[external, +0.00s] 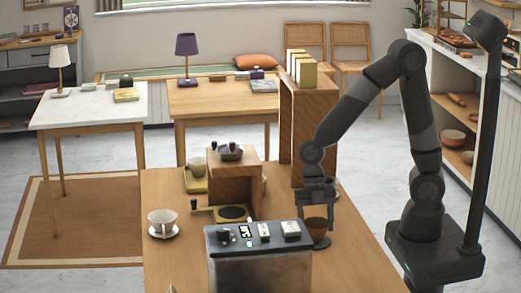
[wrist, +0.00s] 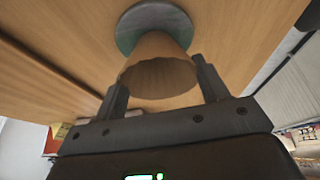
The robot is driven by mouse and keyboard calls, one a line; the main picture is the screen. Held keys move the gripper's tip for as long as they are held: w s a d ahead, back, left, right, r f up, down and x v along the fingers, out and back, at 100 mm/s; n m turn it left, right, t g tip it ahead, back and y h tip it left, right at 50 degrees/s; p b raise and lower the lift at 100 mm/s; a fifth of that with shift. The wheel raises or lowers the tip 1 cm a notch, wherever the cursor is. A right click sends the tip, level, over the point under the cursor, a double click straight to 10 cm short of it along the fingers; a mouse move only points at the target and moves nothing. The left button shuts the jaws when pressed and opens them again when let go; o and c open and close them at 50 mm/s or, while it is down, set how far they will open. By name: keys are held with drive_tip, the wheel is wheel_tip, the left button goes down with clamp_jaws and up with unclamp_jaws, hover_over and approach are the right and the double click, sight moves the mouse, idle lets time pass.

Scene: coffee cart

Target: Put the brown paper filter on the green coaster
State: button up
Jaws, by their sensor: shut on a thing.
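The brown paper filter (external: 316,231) is a small brown cup shape near the right edge of the front wooden table. My gripper (external: 318,212) comes down on it from above and is shut on its upper part. In the wrist view the filter (wrist: 160,72) sits between the two fingers (wrist: 160,90), its wavy rim towards the camera. The green coaster (external: 322,243), a dark grey-green disc, lies under the filter. It also shows in the wrist view (wrist: 128,28), partly hidden by the filter. I cannot tell whether the filter touches it.
A grey box with a small display (external: 258,260) stands just left of the filter. A white cup on a saucer (external: 162,222) is at the left of the table. A wooden stand (external: 245,175) and a tall wooden shelf with yellow packs (external: 310,125) stand behind.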

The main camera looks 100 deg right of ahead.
drive_tip(key=shift+f, duration=0.15)
drive_tip(key=o, duration=1)
drive_tip(key=shift+c, duration=0.2)
drive_tip(key=v, duration=1.1)
drive_tip(key=s+d+r+m+t+h, duration=0.2)
drive_tip(key=s+r+m, duration=0.1)
drive_tip(key=s+m, duration=0.4)
drive_tip(key=s+d+r+m+t+h, duration=0.1)
drive_tip(key=s+r+m+t+h, duration=0.1)
drive_tip(key=s+m, duration=0.6)
drive_tip(key=shift+d+r+m+t+h, duration=0.35)
drive_tip(key=shift+r+m+t, duration=0.45)
drive_tip(key=shift+r+m, duration=0.6)
drive_tip(key=shift+f, duration=0.15)
